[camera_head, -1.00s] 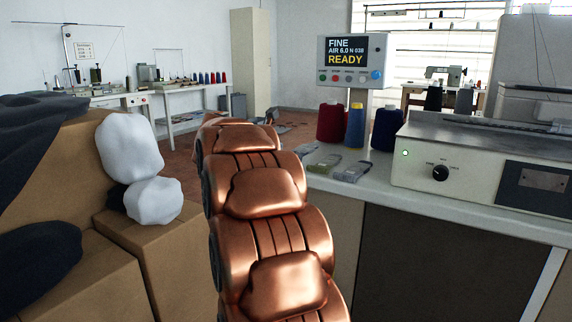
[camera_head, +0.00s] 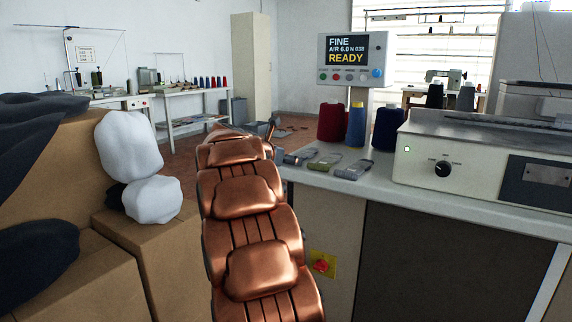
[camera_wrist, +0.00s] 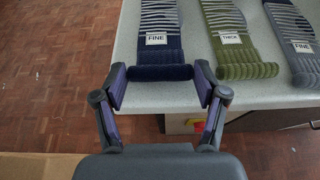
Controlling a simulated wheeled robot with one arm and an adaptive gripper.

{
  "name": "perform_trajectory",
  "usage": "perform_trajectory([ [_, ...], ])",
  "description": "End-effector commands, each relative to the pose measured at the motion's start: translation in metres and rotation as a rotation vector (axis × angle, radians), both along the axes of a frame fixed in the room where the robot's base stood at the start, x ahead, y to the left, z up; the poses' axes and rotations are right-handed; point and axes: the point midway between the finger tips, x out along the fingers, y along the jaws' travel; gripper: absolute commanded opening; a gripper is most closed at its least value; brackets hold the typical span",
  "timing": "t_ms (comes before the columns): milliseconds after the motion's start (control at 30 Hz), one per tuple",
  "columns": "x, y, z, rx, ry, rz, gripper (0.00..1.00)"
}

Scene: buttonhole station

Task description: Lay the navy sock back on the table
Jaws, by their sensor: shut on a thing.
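The navy sock (camera_wrist: 165,45) has pale stripes and a white FINE label. In the wrist view it lies flat along the pale table, with its rolled cuff at the front edge. My gripper (camera_wrist: 162,76) has a finger at each end of that cuff and is shut on it. In the head view the navy sock (camera_head: 298,157) shows small at the table's left end, beyond my copper arm. The gripper itself is hard to make out there. Whether the cuff rests on the table or hangs just past its edge is not clear.
An olive sock (camera_wrist: 230,35) labelled THICK and a grey sock (camera_wrist: 297,40) lie to the right. Thread cones (camera_head: 333,122), a control panel (camera_head: 353,62) and a machine (camera_head: 480,160) stand on the table (camera_head: 430,195). Cardboard boxes (camera_head: 145,245) stand left. A red button (camera_head: 322,264) is below.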

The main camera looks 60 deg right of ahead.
Motion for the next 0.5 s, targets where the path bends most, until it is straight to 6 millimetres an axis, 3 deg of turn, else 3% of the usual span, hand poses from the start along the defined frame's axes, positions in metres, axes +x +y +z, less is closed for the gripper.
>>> perform_trajectory([
  [400, 0.0007, 0.0003, -0.0041, 0.0, -0.001, 0.002, 0.44],
  [433, 0.0004, 0.0001, -0.0026, -0.001, 0.0, 0.001, 0.75],
  [500, 0.0004, 0.0002, -0.0022, -0.001, 0.0, 0.001, 0.82],
])
